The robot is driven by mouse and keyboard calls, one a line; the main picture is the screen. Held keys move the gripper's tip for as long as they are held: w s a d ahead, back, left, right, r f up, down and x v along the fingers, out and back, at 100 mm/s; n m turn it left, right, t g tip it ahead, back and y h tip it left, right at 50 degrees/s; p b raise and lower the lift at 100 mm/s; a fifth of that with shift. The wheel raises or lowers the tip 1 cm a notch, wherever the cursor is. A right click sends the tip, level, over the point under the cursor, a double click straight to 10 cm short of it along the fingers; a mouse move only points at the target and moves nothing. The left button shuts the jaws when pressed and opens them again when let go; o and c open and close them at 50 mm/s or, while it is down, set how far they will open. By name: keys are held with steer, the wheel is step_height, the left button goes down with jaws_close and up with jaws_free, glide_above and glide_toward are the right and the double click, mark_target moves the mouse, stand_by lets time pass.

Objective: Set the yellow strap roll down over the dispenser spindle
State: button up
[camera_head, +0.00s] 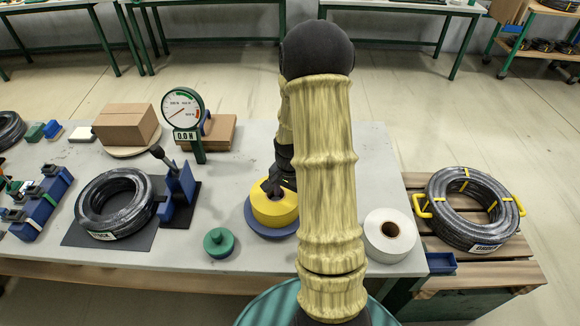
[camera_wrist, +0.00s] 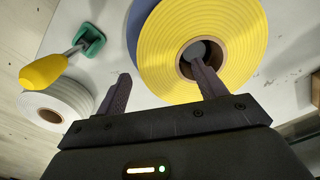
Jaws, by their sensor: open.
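The yellow strap roll (camera_head: 273,209) lies flat on the blue round base of the dispenser (camera_head: 251,222). In the wrist view the yellow roll (camera_wrist: 237,40) fills the upper middle, and the grey spindle top (camera_wrist: 194,50) shows inside its brown-lined hole. My gripper (camera_wrist: 160,72) is open. Its left finger is outside the roll's rim. Its right finger overlaps the hole beside the spindle; I cannot tell how deep it reaches. In the head view my gripper (camera_head: 277,182) is just above the roll, partly hidden by my arm.
A white roll (camera_head: 373,242) lies to the right near the table edge. A green knob (camera_head: 219,243) stands left of the dispenser. The wrist view shows a yellow-handled tool with a green end (camera_wrist: 45,71). A gauge (camera_head: 183,112) and a black coil (camera_head: 113,204) are further left.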

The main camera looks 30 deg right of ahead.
step_height(320, 180, up, 14)
steer(key=shift+r+b, duration=0.15)
steer(key=shift+b, duration=0.15)
stand_by(0.8)
steer(key=s+a+n+t, duration=0.1)
steer(key=s+a+n, duration=0.3)
steer(key=a+n, duration=0.2)
steer(key=s+a+n+t, duration=0.1)
steer(key=s+a+n, duration=0.3)
steer(key=a, duration=0.6)
steer(key=n, duration=0.2)
steer(key=shift+f+n+t, duration=0.3)
steer(key=shift+f, duration=0.05)
stand_by(1.1)
